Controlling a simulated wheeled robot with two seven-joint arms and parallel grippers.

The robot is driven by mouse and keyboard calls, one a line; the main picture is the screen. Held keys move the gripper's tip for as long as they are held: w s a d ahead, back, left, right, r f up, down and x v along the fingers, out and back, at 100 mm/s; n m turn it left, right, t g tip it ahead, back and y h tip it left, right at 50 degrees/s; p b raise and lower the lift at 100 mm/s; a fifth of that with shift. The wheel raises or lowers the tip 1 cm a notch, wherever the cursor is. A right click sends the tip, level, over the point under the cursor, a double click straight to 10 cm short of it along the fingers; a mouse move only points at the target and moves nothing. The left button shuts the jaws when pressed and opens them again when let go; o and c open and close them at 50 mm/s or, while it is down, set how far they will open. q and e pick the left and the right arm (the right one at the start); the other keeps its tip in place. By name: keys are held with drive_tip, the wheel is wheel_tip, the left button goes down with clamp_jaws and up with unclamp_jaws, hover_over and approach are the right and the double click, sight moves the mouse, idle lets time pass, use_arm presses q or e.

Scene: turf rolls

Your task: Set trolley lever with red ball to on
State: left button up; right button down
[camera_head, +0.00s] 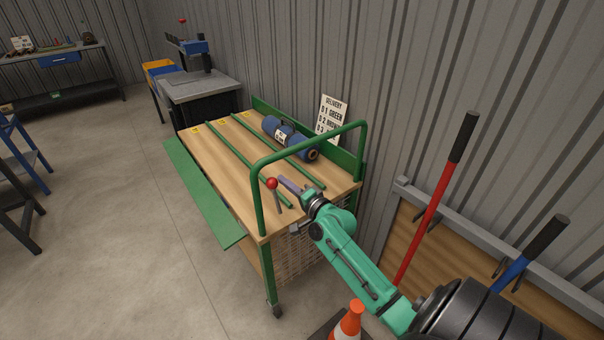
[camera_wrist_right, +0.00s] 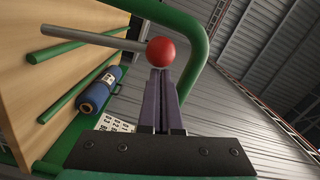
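The trolley (camera_head: 228,170) has a wooden deck, green rails and a green hoop handle. Its lever (camera_head: 277,199) is a short grey rod with a red ball (camera_head: 272,183) on top, standing nearly upright near the handle end. In the right wrist view, the red ball (camera_wrist_right: 161,51) is just beyond my fingertips, and the rod (camera_wrist_right: 95,37) runs left from it. My right gripper (camera_head: 283,181) reaches over the deck beside the ball. Its fingers (camera_wrist_right: 160,85) lie close together with nothing between them. Contact with the ball cannot be told. My left gripper is out of view.
The green handle (camera_head: 308,148) arches close to my right gripper. A blue roll (camera_head: 286,137) lies on the deck by a delivery sign (camera_head: 331,115). An orange cone (camera_head: 350,318) and long-handled tools (camera_head: 433,203) are near my right arm.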

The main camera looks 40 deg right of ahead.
sight(274, 184)
drive_tip(key=a+n+p, duration=0.1)
drive_tip(key=a+n, duration=0.1)
drive_tip(key=a, duration=0.1)
drive_tip(key=shift+p, duration=0.4)
drive_tip(key=shift+a+f+n+p, duration=0.3)
drive_tip(key=shift+a+n+p, duration=0.15)
drive_tip(key=shift+a+n, duration=0.5)
drive_tip(key=shift+w, duration=0.1)
